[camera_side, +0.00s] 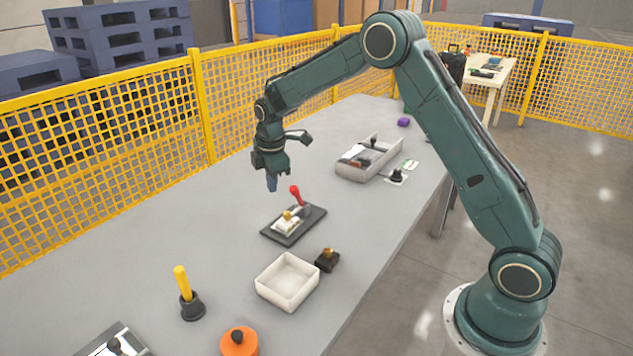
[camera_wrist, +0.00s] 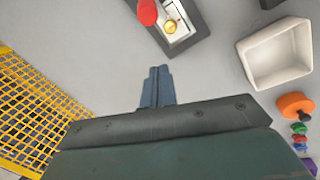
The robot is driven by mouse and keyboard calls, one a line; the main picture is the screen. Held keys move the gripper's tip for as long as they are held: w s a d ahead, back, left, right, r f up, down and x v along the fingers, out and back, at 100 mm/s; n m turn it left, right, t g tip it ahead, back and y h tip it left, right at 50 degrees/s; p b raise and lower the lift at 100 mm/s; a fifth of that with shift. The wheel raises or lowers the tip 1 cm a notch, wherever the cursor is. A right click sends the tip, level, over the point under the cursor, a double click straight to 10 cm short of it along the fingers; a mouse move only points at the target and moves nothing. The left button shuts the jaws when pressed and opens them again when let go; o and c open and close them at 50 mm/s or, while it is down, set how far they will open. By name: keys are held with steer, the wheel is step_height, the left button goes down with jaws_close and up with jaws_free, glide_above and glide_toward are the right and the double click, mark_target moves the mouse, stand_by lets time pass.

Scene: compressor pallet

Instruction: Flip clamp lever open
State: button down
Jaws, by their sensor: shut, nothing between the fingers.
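The clamp lever has a red handle (camera_side: 296,194) standing tilted upward from a dark base plate (camera_side: 276,236). A white block with a brass-coloured part (camera_side: 287,217) sits on the plate. In the wrist view the red handle (camera_wrist: 147,12) is at the top edge, partly cut off, beside the brass part (camera_wrist: 170,27) and the dark plate (camera_wrist: 188,44). My gripper (camera_side: 272,184) points down above the table, a little left of the red handle and apart from it. In the wrist view my gripper (camera_wrist: 157,72) has its blue fingers together, with nothing between them.
A white open box (camera_side: 288,282) and a small dark block (camera_side: 327,260) stand nearer the camera. A yellow-handled item (camera_side: 184,287) and an orange knob (camera_side: 239,342) are at the front. A yellow mesh fence (camera_side: 100,148) runs along the far side.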

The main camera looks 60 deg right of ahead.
mark_target(297, 198)
steer(key=f, duration=0.4)
steer(key=shift+w+d+f, duration=0.25)
steer(key=shift+w+f, duration=0.1)
steer(key=shift+f, duration=0.05)
steer(key=shift+d+f, duration=0.15)
steer(key=shift+d, duration=0.1)
steer(key=shift+s+d+r, duration=0.35)
steer(key=shift+s+d, duration=0.1)
steer(key=shift+d, duration=0.25)
steer(key=shift+s+d+r, duration=0.35)
steer(key=shift+s+d, duration=0.05)
steer(key=shift+d, duration=0.3)
